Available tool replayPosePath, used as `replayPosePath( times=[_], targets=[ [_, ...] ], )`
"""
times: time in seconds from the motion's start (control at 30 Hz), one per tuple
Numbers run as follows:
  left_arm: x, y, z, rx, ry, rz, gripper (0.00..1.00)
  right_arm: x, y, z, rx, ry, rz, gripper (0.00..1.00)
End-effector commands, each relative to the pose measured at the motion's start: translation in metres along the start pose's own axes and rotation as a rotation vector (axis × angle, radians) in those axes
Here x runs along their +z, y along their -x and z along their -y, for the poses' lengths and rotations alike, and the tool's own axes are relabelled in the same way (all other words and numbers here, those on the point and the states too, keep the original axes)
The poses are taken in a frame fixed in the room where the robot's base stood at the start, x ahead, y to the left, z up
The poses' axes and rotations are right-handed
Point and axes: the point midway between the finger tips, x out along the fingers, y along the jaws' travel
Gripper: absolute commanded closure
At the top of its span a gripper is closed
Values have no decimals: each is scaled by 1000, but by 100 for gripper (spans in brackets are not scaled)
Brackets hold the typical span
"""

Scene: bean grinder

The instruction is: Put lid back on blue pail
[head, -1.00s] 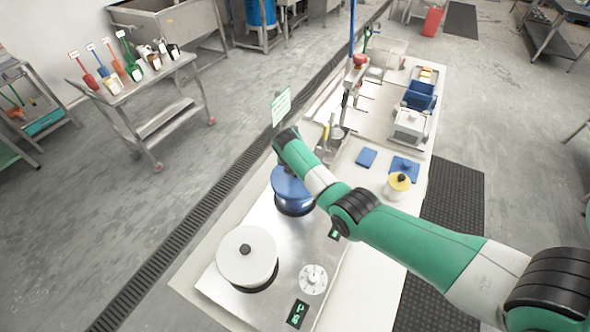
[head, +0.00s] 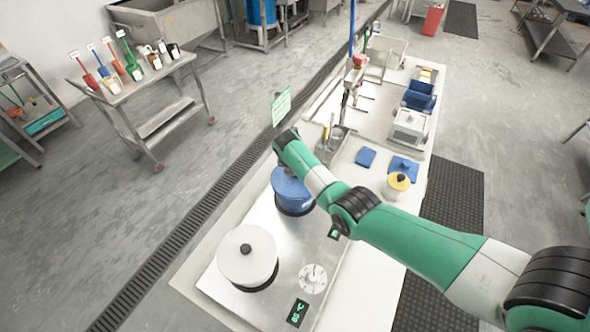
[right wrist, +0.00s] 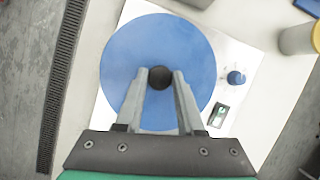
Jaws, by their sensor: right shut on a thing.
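The blue pail (head: 293,205) stands on the far burner of the steel hot plate, partly hidden by my right arm. Its round blue lid (right wrist: 125,50) fills the middle of the right wrist view and has a black knob (right wrist: 160,78) at its centre. My right gripper (right wrist: 160,80) is shut on that knob. The lid also shows over the pail in the head view (head: 284,182). It looks level there, but I cannot tell whether it rests on the rim. My left gripper is not in view.
A white lidded pot (head: 247,257) stands on the near burner.

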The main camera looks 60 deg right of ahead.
Motion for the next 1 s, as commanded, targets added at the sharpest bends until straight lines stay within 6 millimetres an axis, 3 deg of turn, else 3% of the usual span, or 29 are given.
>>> replayPosePath(
  times=[0.97,1.0],
  targets=[
    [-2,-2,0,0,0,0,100,0,0,0,1,0,1,100],
    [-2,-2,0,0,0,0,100,0,0,0,1,0,1,59]
  ],
)
